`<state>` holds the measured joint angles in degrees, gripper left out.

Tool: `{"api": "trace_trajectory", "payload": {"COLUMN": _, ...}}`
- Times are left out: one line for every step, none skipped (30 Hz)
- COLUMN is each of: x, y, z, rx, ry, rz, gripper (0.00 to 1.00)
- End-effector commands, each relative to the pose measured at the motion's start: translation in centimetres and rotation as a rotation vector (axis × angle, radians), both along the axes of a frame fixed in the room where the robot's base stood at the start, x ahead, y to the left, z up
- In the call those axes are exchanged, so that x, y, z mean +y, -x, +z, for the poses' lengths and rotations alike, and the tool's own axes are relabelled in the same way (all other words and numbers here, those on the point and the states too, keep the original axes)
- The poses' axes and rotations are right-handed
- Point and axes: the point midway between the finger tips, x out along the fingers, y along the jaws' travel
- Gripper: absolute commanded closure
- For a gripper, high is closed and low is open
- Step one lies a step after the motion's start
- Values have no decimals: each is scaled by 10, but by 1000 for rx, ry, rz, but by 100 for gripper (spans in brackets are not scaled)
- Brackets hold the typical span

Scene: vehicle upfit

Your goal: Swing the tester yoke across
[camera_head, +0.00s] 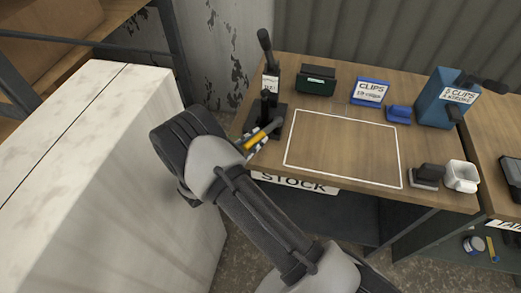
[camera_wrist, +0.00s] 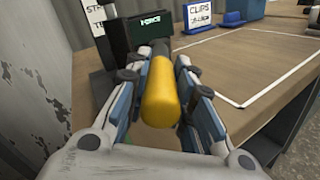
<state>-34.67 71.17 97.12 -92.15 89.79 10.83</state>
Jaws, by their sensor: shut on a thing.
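The tester (camera_head: 266,118) is a black stand at the left end of the wooden bench, with an upright post and a white label that also shows in the wrist view (camera_wrist: 97,16). Its yoke (camera_head: 258,137) is a bar with a yellow grip and a dark inner end, reaching out toward the bench's left front corner. In the wrist view the yellow grip (camera_wrist: 160,98) points toward the camera. My gripper (camera_wrist: 160,72) is shut on the grip, with one finger on each side. The yoke's joint with the stand is partly hidden.
A dark box with a green display (camera_head: 316,80), a blue clips bin (camera_head: 369,91) and a blue dispenser (camera_head: 436,98) stand along the back. A white outlined area (camera_head: 345,150) is clear. A white cup-like part (camera_head: 461,176) sits at right. A white cabinet (camera_head: 100,170) stands left.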

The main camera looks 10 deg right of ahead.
Motion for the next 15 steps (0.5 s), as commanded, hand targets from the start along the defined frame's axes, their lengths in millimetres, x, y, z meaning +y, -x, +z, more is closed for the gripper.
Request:
{"api": "trace_trajectory", "payload": {"x": 2, "y": -3, "z": -3, "rx": -4, "ry": -2, "rz": -20, "gripper": 100}}
{"api": "trace_trajectory", "payload": {"x": 2, "y": -3, "z": -2, "rx": -4, "ry": -4, "rz": -30, "gripper": 100}}
{"api": "trace_trajectory", "payload": {"x": 3, "y": -4, "z": -1, "rx": 0, "ry": -3, "rz": -39, "gripper": 100}}
{"api": "trace_trajectory", "payload": {"x": 3, "y": -4, "z": -1, "rx": 1, "ry": -3, "rz": -45, "gripper": 100}}
{"api": "trace_trajectory", "payload": {"x": 3, "y": -4, "z": -1, "rx": 1, "ry": -3, "rz": -50, "gripper": 100}}
{"api": "trace_trajectory", "payload": {"x": 3, "y": -4, "z": 0, "rx": 2, "ry": -4, "rz": -52, "gripper": 100}}
{"api": "trace_trajectory", "payload": {"x": 3, "y": -4, "z": 0, "rx": 3, "ry": -3, "rz": -53, "gripper": 100}}
{"api": "trace_trajectory", "payload": {"x": 3, "y": -4, "z": 1, "rx": 3, "ry": -3, "rz": -53, "gripper": 100}}
{"api": "trace_trajectory", "payload": {"x": 3, "y": -4, "z": 1, "rx": 3, "ry": -3, "rz": -53, "gripper": 100}}
{"api": "trace_trajectory", "payload": {"x": 3, "y": -4, "z": 1, "rx": 3, "ry": -3, "rz": -52, "gripper": 100}}
{"api": "trace_trajectory", "payload": {"x": 3, "y": -4, "z": 1, "rx": 3, "ry": -3, "rz": -52, "gripper": 100}}
{"api": "trace_trajectory", "payload": {"x": 3, "y": -4, "z": 1, "rx": 3, "ry": -3, "rz": -52, "gripper": 100}}
{"api": "trace_trajectory", "payload": {"x": 3, "y": -4, "z": 1, "rx": 3, "ry": -3, "rz": -52, "gripper": 100}}
{"api": "trace_trajectory", "payload": {"x": 3, "y": -4, "z": 1, "rx": 3, "ry": -3, "rz": -51, "gripper": 100}}
{"api": "trace_trajectory", "payload": {"x": 3, "y": -4, "z": 1, "rx": 3, "ry": -3, "rz": -51, "gripper": 75}}
